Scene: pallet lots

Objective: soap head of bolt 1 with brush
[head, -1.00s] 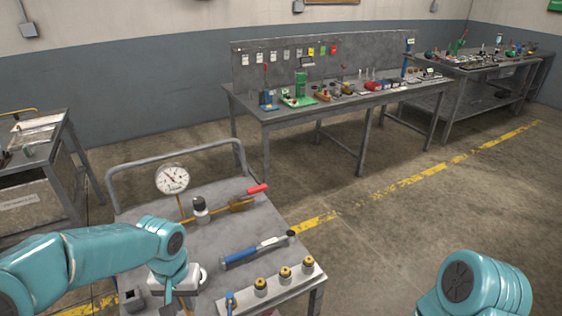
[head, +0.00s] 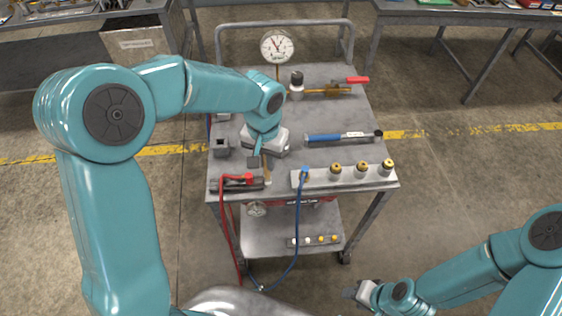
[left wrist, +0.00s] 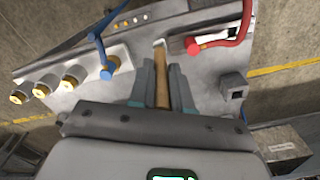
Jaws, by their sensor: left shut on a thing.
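My left gripper (head: 262,150) is shut on the brush (head: 267,172), a wooden-handled tool with a pale tip. In the left wrist view the brush (left wrist: 162,85) points away between the fingers, over the cart top (left wrist: 130,82). A pale metal bar on the cart's front right carries brass-headed fittings (head: 335,169), which look like the bolts; I cannot tell which is bolt 1. The brush is left of the bar, apart from these heads. A blue hose (head: 297,220) joins the bar's left end. My right gripper (head: 357,290) is low, off the cart; its fingers are unclear.
A red hose (head: 228,235) hangs over the cart's front edge from a dark block. A pressure gauge (head: 277,46) stands at the back. A blue-handled wrench (head: 340,137) lies behind the bar. A small grey square block (head: 221,147) stands left of the gripper.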

